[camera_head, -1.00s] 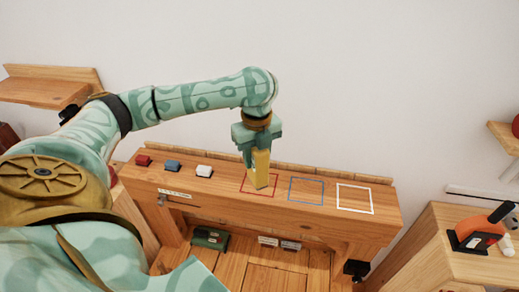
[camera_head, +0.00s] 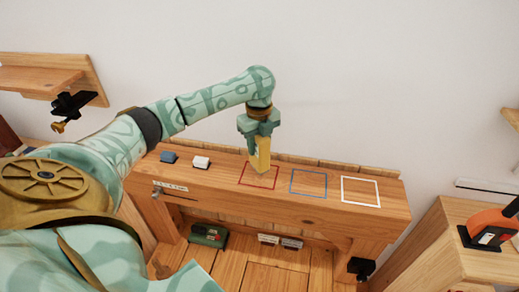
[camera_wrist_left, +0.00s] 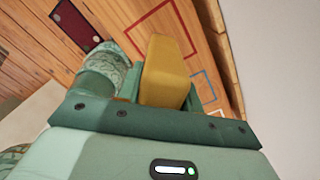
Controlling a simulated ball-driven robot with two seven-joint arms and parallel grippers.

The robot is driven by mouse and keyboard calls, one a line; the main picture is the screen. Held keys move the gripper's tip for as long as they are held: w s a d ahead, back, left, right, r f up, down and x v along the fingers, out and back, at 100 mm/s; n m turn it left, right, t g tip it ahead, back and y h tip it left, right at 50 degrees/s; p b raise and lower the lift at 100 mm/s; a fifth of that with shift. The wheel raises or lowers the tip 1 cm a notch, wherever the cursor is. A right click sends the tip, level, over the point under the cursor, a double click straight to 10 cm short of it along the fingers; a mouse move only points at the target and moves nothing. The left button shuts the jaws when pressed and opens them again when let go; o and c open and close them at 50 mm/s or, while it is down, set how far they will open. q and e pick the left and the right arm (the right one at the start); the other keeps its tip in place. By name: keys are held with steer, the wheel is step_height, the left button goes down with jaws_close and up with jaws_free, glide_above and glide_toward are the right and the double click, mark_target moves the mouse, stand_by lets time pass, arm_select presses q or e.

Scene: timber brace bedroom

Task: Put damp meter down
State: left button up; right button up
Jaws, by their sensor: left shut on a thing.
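The damp meter (camera_head: 262,157) is a yellow, upright block held in my left gripper (camera_head: 260,140). It also shows in the left wrist view (camera_wrist_left: 167,72), between the green fingers. My left gripper is shut on it. In the head view the meter's lower end is over or at the red square outline (camera_head: 246,183) on the wooden bench (camera_head: 330,212). I cannot tell whether it touches the bench top. The blue outline (camera_head: 308,195) and white outline (camera_head: 361,203) lie to the right, both empty. My right gripper is not in view.
A wooden ledge runs along the back edge. A green case (camera_head: 208,235) sits below. An orange tool (camera_head: 492,228) stands on the right-hand cabinet.

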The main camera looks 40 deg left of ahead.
arm_select(q)
steer(key=shift+w+a+f, duration=0.1)
steer(key=shift+w+f, duration=0.05)
steer(key=shift+f, duration=0.05)
step_height(320, 180, down, 4)
steer(key=shift+w+a+r+b, duration=0.15)
steer(key=shift+r+b, duration=0.05)
steer(key=shift+b, duration=0.65)
steer(key=shift+r, duration=0.1)
steer(key=o, duration=1)
